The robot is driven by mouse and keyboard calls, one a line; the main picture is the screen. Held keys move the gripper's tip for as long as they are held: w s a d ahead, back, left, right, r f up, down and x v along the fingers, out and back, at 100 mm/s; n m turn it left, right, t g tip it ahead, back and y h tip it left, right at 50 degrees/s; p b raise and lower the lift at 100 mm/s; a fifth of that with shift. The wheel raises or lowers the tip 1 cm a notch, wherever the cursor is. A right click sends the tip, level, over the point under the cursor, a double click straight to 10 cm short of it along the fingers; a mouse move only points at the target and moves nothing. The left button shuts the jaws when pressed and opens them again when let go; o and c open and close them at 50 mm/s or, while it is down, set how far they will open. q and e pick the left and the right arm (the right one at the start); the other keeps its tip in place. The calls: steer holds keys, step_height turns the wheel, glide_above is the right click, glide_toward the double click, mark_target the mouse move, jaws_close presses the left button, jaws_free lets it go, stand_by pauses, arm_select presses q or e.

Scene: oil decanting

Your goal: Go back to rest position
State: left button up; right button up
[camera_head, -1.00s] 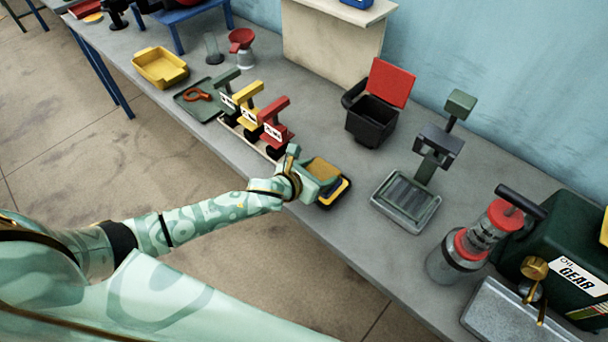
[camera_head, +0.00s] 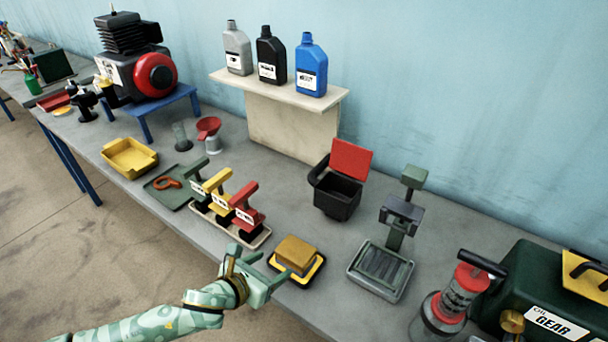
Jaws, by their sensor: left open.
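My left gripper (camera_head: 262,279) is open and empty at the front edge of the grey workbench (camera_head: 315,220). Its arm comes in from the lower left. Just right of and beyond the gripper, a tan sponge-like block (camera_head: 297,252) rests on a black and yellow tray (camera_head: 300,279). The fingers are close to the tray but not around the block; whether they touch the tray I cannot tell. My right gripper is not in view.
Three pump handles, green, yellow and red (camera_head: 244,204), stand on a rack left of the block. A black bin (camera_head: 334,196) with a red lid, a scale (camera_head: 381,271), a red-topped pump (camera_head: 452,300) and a green gear-oil can (camera_head: 530,300) stand to the right. Bottles stand on a shelf (camera_head: 280,86).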

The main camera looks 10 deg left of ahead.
arm_select(q)
steer(key=s+a+r+n+g+y, duration=0.25)
steer(key=s+a+n+y, duration=0.5)
steer(key=n, duration=0.95)
steer(key=s+a+r+n+g+y, duration=0.2)
steer(key=s+a+r+n, duration=0.2)
steer(key=s+n, duration=0.9)
steer(key=d+f+n+g+h+b, duration=0.1)
steer(key=d+f+n+g+h, duration=0.15)
steer(key=f, duration=1.25)
steer(key=d+f+n+g+h+b, duration=0.1)
steer(key=d+f, duration=0.2)
steer(key=f, duration=1.1)
steer(key=s+f+n+g+h+b, duration=0.1)
steer(key=s+f+n+g, duration=0.1)
steer(key=s+f, duration=1.4)
steer(key=s+n, duration=0.1)
steer(key=s, duration=0.3)
steer(key=shift+s+a+f+g+h, duration=0.2)
steer(key=shift+g+h, duration=0.1)
steer(key=shift+h, duration=0.1)
